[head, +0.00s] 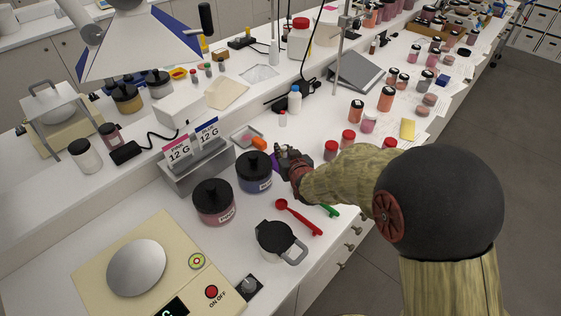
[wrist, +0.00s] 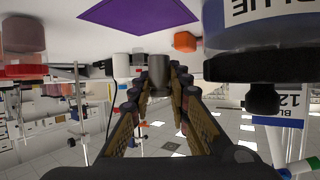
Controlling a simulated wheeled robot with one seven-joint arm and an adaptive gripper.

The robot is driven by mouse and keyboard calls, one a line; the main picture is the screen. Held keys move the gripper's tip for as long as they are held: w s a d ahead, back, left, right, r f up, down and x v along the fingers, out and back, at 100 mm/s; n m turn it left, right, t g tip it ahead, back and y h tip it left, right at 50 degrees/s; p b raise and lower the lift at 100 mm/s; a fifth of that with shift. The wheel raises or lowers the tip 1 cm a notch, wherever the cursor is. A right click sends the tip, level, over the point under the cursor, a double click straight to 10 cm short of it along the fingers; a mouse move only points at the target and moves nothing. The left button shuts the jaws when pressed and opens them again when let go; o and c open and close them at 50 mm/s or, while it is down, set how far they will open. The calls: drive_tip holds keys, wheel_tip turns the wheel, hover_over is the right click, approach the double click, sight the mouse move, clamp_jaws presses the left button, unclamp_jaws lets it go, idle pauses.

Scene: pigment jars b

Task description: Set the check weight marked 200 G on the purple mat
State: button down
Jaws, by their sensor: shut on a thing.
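My gripper (head: 288,160) is over the bench, right of the blue jar (head: 254,172). In the upside-down wrist view, my gripper (wrist: 160,88) is shut on a small grey metal cylinder, the check weight (wrist: 159,70); its marking is not readable. The purple mat (wrist: 138,14) lies flat on the white bench and is only partly in the wrist frame. In the head view my gripper hides most of the mat (head: 275,165). The weight appears above bench level and close to the mat; I cannot tell whether it is over it.
The blue jar stands close beside my gripper, with a pink-labelled jar (head: 214,203) nearer. A red spoon (head: 298,215) and a black lidded pot (head: 280,241) are in front. An orange item (head: 259,143) and red-lidded jars (head: 332,149) are near. A scale (head: 136,268) stands front left.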

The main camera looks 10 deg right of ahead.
drive_tip(key=w+f, duration=0.2)
drive_tip(key=f+b, duration=0.1)
drive_tip(key=shift+w+a+f, duration=0.15)
drive_tip(key=shift+w+a, duration=0.1)
drive_tip(key=shift+w, duration=0.15)
drive_tip(key=shift+f+b, duration=0.55)
drive_tip(key=shift+f, duration=0.8)
drive_tip(key=shift+f, duration=0.2)
drive_tip(key=c, duration=2)
unclamp_jaws()
drive_tip(key=shift+o, duration=0.2)
drive_tip(key=shift+r, duration=0.15)
